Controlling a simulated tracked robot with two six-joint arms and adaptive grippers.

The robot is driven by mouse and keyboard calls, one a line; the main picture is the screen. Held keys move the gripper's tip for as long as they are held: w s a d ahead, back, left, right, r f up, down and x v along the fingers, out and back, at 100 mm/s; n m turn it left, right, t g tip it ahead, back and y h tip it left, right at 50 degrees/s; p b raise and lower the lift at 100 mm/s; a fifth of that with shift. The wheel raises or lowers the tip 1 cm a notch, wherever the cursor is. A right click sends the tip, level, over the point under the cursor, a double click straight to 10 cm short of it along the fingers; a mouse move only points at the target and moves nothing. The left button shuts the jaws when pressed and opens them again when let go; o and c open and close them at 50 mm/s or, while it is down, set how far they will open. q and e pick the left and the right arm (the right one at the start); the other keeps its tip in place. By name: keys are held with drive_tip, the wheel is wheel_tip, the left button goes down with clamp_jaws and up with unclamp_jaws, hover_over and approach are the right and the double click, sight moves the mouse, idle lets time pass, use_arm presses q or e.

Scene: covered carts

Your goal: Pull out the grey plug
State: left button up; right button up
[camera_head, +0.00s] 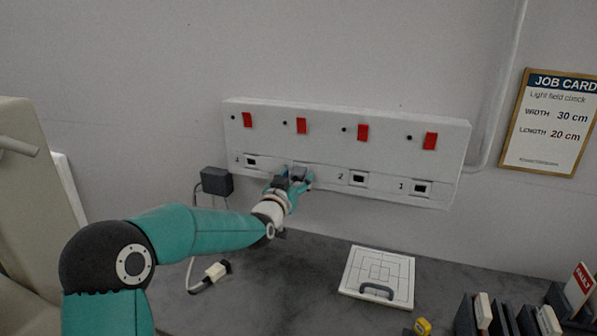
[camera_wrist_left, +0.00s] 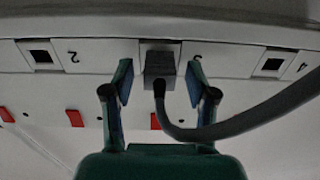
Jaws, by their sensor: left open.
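The grey plug (camera_wrist_left: 160,60) sits in the white wall panel (camera_head: 345,120), between the sockets marked 4 and 2. A thick grey cable (camera_wrist_left: 255,112) runs from it to the right in the left wrist view. In the head view the plug (camera_head: 299,173) is partly hidden by my left gripper (camera_head: 292,183). The left wrist view shows my left gripper (camera_wrist_left: 158,84) open, with one teal finger on each side of the plug. Small gaps show between the fingers and the plug there. My right gripper is in neither view.
Sockets 4 (camera_head: 251,161), 2 (camera_head: 358,179) and 1 (camera_head: 421,188) are empty. Red switches (camera_head: 301,126) line the panel. A dark box (camera_head: 216,181) is on the left. A white connector (camera_head: 214,271), square board (camera_head: 379,274) and yellow item (camera_head: 422,326) lie on the dark counter.

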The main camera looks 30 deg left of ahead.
use_arm(q)
drive_tip(key=shift+x, duration=0.8)
drive_tip(key=shift+b, duration=0.85)
idle(0.6)
clamp_jaws()
idle(0.4)
drive_tip(key=shift+s, duration=0.1)
drive_tip(key=shift+s, duration=0.1)
drive_tip(key=shift+b+v, duration=1.9)
drive_tip(key=shift+v, duration=0.95)
